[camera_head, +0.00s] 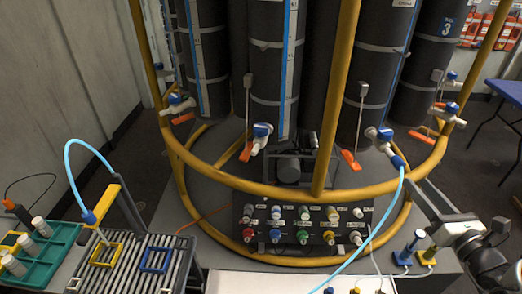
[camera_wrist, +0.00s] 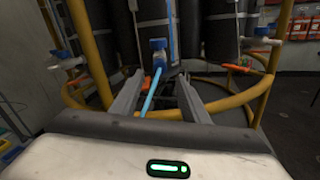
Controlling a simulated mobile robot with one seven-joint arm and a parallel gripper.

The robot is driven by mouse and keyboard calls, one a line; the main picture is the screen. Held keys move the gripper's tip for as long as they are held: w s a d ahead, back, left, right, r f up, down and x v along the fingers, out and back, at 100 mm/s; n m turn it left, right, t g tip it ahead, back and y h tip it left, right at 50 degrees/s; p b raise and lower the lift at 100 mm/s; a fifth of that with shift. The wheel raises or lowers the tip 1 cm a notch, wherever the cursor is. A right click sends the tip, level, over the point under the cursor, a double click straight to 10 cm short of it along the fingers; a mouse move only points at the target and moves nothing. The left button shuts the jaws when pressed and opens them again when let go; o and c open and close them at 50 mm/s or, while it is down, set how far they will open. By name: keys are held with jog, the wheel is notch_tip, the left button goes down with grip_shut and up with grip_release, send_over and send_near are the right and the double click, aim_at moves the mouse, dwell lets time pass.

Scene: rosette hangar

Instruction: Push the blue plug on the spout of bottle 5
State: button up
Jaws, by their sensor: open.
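A blue plug (camera_head: 398,161) on the end of a light-blue hose (camera_head: 378,228) is at the white spout with a blue valve (camera_head: 380,134) of a dark bottle (camera_head: 378,65). I cannot tell how far it is seated. No number 5 is readable on this bottle. My gripper (camera_head: 414,186) is open, its two dark fingers reaching in from the lower right, just below the plug. In the wrist view, the fingers (camera_wrist: 162,76) stand apart, with the hose (camera_wrist: 151,95) running between them and the blue valve (camera_wrist: 158,45) beyond their tips.
A yellow ring frame (camera_head: 255,187) encircles the bottles, with a post in front. A panel of coloured knobs (camera_head: 302,226) is below. Blue (camera_head: 408,248) and yellow (camera_head: 430,252) handled pieces stand near my arm. A slatted rack (camera_head: 140,262) and green tray (camera_head: 52,250) lie left. A blue table (camera_head: 507,92) is right.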

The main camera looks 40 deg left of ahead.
aim_at(402, 167)
jog(key=shift+b+x, duration=0.4)
jog(key=shift+x, duration=3.7)
grip_shut()
jog(key=shift+p+v, duration=0.65)
jog(key=shift+v, duration=2.35)
